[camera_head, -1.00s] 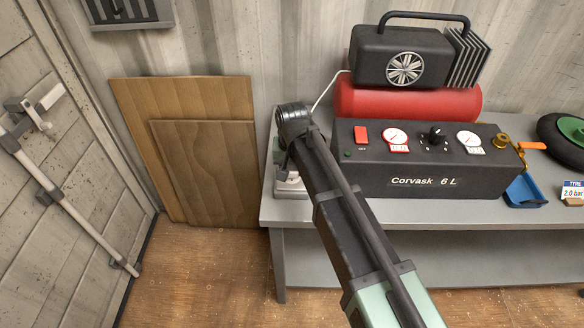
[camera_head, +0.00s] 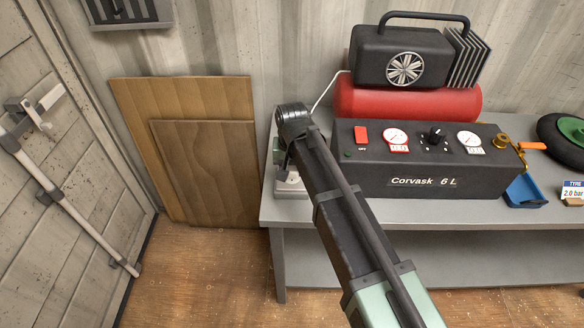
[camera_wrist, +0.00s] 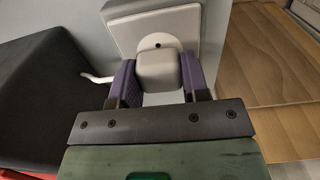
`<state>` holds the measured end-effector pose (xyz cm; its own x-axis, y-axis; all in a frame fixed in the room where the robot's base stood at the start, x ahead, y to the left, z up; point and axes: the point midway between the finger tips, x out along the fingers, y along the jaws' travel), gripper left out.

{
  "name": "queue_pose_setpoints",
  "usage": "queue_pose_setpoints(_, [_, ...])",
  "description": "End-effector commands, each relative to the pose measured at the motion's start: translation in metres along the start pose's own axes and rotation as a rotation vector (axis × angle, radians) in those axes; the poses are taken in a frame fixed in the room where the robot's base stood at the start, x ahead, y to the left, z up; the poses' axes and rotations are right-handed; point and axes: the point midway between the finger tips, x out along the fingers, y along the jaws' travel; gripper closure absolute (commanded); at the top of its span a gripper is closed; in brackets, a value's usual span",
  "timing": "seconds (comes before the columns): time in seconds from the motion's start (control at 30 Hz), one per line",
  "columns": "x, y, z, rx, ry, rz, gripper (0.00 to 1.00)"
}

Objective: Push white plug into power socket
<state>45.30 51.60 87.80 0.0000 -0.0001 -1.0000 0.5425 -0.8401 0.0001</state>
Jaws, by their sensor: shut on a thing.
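In the wrist view my gripper (camera_wrist: 157,82) has its two purple fingers shut on the white plug (camera_wrist: 158,72), one finger on each side. The plug is directly in front of the round face of the power socket (camera_wrist: 124,33), a pale square plate. A dark hole in that face shows just above the plug. Whether the plug's pins touch or enter the socket is hidden behind its body. In the head view my arm's end covers most of this spot, and only part of the pale socket (camera_head: 290,188) shows at the bench's left end.
A white cord (camera_wrist: 97,78) runs left from behind the fingers. The black compressor box (camera_head: 430,175) stands close to the right of my wrist, with a red tank (camera_head: 410,102) behind. Wooden boards (camera_head: 205,175) lean left of the grey bench (camera_head: 400,212). Floor in front is clear.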

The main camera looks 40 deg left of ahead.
Motion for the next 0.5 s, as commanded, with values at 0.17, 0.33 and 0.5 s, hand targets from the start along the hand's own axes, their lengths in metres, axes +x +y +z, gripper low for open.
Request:
queue_pose_setpoints(0.17, [0.0000,0.0000,0.0000,0.000,0.000,0.000,0.79])
queue_pose_setpoints(0.33, [0.0013,0.0000,0.0000,0.000,0.000,0.000,0.79])
queue_pose_setpoints(0.5, [0.0051,0.0000,0.0000,0.000,0.000,0.000,0.79])
